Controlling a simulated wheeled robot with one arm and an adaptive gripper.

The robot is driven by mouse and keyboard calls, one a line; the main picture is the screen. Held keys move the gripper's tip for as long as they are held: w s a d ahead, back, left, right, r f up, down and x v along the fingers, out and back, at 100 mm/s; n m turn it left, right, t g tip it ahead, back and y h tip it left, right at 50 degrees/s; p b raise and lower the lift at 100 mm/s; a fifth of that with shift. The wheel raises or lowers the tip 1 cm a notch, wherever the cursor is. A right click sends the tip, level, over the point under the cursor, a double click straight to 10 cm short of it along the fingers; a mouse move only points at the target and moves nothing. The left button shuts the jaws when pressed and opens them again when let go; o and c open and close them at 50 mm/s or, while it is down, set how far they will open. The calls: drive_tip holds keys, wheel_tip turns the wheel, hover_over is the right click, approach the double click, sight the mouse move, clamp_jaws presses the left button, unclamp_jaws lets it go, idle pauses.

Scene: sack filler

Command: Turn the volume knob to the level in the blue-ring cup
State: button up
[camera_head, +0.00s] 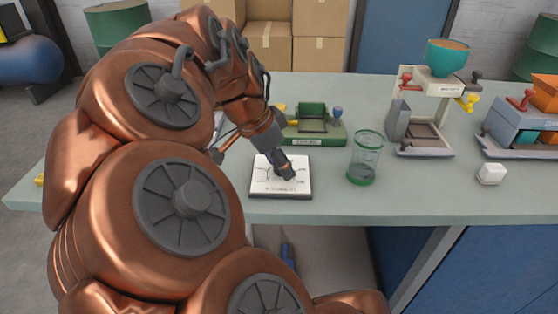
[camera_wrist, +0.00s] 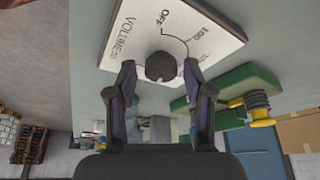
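The volume knob (camera_wrist: 160,66) is a dark round knob on a white panel (camera_head: 262,188) marked OFF, 100 and VOLUME. The panel lies on the bench in the head view. My gripper (camera_wrist: 159,72) is open, with one finger on each side of the knob and a visible gap to each. In the head view my gripper (camera_head: 287,172) is over the panel and hides the knob. I see no cup with a blue ring. A clear glass cup (camera_head: 365,158) with a green rim stands right of the panel, with some greyish content low in it.
A green device (camera_head: 318,134) sits behind the panel. A filler stand (camera_head: 424,150) with a teal bowl (camera_head: 447,58) is right of the cup. The bench front (camera_head: 330,210) is clear.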

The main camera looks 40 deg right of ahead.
drive_tip(key=shift+o, duration=0.2)
drive_tip(key=v, duration=1.2)
idle(0.7)
